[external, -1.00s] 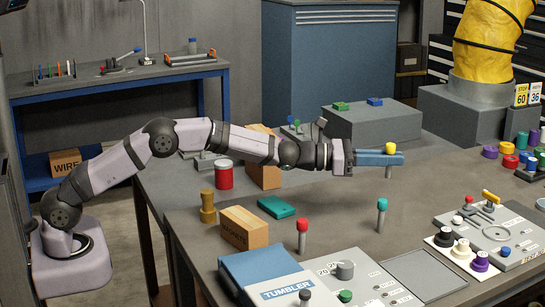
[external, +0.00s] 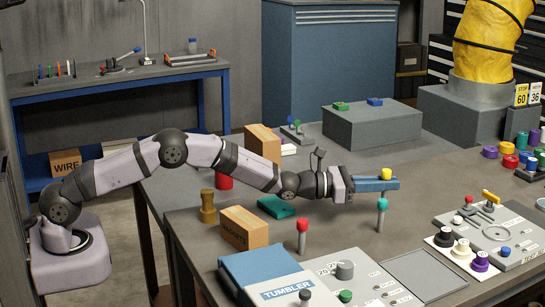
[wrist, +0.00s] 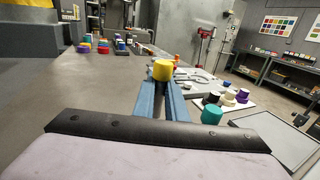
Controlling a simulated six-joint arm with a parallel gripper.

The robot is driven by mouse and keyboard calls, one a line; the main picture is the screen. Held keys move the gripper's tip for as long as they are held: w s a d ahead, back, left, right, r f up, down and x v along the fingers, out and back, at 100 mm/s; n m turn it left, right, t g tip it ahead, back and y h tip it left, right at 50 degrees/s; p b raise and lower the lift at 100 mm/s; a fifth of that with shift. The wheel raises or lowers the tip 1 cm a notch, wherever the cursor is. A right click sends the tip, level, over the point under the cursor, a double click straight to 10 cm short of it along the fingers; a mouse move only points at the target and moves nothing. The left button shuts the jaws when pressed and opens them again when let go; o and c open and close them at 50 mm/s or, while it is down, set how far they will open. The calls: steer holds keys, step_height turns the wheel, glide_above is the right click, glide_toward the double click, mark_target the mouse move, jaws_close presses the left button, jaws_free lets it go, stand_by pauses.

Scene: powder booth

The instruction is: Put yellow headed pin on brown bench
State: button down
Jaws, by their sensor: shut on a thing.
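The yellow headed pin (external: 387,174) is held between the blue fingers of my gripper (external: 385,184), its yellow head above the fingers. It also shows in the wrist view (wrist: 163,70), upright at the fingertips. My gripper is shut on it, above the brown-grey bench (external: 345,215). The pin's lower shaft is hard to make out behind the fingers and the teal headed pin, so I cannot tell its gap to the bench.
A teal headed pin (external: 382,210) stands just below and in front of my gripper, and a red headed pin (external: 303,235) stands to the left. A cardboard box (external: 245,228), the tumbler (external: 282,280) and a control panel (external: 350,280) are nearer. A grey block (external: 370,130) is behind.

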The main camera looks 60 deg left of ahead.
steer(key=shift+f+p, duration=0.5)
steer(key=shift+f, duration=1.6)
steer(key=shift+f+b, duration=0.2)
steer(key=shift+b, duration=0.15)
steer(key=c, duration=1.8)
jaws_free()
steer(key=shift+r+p, duration=0.2)
steer(key=shift+p, duration=0.15)
steer(key=shift+s, duration=0.1)
